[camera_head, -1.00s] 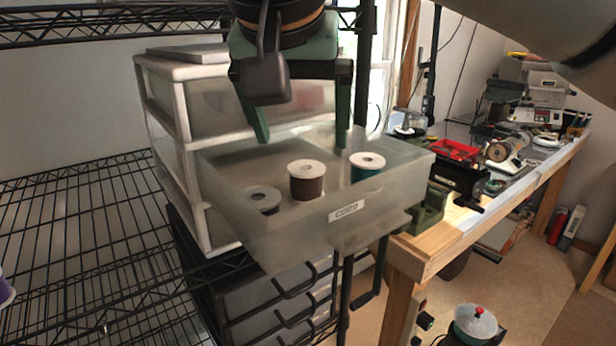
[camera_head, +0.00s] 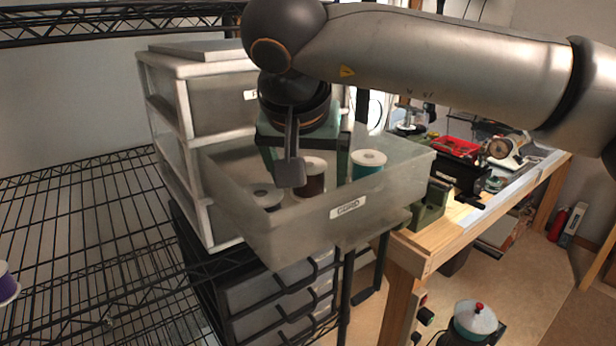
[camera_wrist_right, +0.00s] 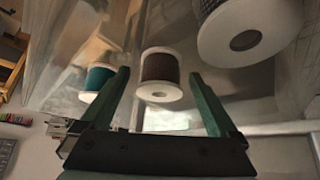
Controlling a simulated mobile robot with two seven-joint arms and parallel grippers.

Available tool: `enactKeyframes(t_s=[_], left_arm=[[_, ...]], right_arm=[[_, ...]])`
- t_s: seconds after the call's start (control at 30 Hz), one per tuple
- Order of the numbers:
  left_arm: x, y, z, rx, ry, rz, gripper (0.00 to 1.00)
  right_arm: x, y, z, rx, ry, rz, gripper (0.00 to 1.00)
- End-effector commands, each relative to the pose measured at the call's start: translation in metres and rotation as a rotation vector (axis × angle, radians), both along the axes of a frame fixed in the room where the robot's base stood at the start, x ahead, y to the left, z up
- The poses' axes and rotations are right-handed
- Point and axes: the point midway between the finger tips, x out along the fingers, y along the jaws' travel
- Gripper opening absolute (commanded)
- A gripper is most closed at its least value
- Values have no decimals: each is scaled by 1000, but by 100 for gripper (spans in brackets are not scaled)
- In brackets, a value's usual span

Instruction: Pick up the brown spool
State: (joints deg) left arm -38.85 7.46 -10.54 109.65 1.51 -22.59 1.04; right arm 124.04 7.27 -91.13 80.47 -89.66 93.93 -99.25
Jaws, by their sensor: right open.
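The brown spool (camera_head: 314,180) stands upright in the pulled-out translucent drawer (camera_head: 290,229), between a grey spool (camera_head: 264,197) and a teal spool (camera_head: 367,163). My right gripper (camera_head: 312,184) is lowered into the drawer and partly covers the brown spool in the head view. In the right wrist view, the open green fingers (camera_wrist_right: 161,84) reach to either side of the brown spool (camera_wrist_right: 161,72), with visible gaps. The teal spool (camera_wrist_right: 97,82) lies outside the left finger and the grey spool (camera_wrist_right: 243,32) is at upper right. My left gripper is not in view.
The white drawer unit (camera_head: 190,130) stands behind the drawer on a black wire shelf (camera_head: 80,230). A wooden workbench (camera_head: 440,243) with tools is at right. A purple spool (camera_head: 7,284) sits at the left edge. The drawer walls surround the spools closely.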

Motion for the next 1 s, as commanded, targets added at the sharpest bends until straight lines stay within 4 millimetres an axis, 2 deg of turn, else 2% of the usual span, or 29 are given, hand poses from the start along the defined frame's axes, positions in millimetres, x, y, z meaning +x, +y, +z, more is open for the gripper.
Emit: enactKeyframes(t_s=[0.07, 0.8, 1.0], left_arm=[[0, 0, 0, 0, -1, 0, 50], [0, 0, 0, 1, -1, -1, 50], [0, 0, 0, 1, -1, -1, 50]], right_arm=[[0, 0, 0, 0, 0, 0, 89], [0, 0, 1, 0, 0, 0, 6], [0, 0, 1, 0, 0, 0, 6]])
